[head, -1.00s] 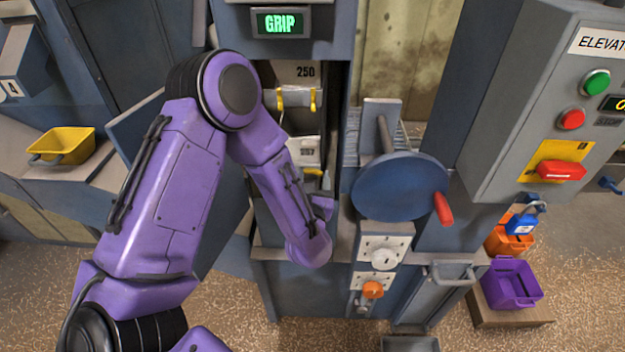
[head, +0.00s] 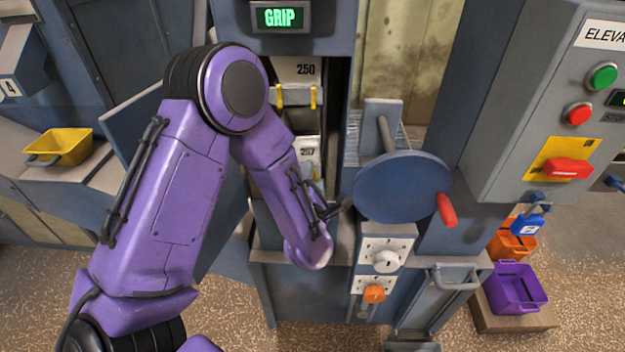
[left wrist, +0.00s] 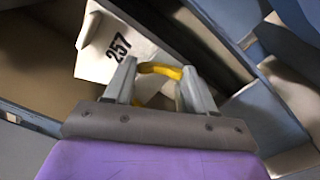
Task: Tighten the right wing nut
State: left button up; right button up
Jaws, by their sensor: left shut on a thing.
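The bucket marked 257 (head: 308,146) hangs in the open elevator shaft, and its pale front also shows in the left wrist view (left wrist: 112,50). My left gripper (left wrist: 159,68) is shut on a yellow wing nut (left wrist: 160,71) at that bucket, one finger on each side of it. In the head view my left gripper (head: 312,172) is small and partly hidden by my own wrist, and it covers this wing nut. The bucket's other wing nut is hidden behind my arm. My right gripper is not in view.
Above is a bucket marked 250 (head: 297,70) with two yellow wing nuts (head: 313,97). A blue handwheel (head: 402,187) with a red handle stands close to the right of my wrist. The shaft's side walls are close around the gripper.

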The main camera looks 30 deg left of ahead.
pick_arm(q)
jog(key=m, duration=0.5)
jog(key=shift+m, duration=0.4)
dwell(0.3)
jog(key=o, duration=1)
jog(key=shift+o, duration=0.2)
jog(key=v, duration=1)
jog(key=shift+s+b, duration=0.3)
jog(key=shift+b, duration=0.15)
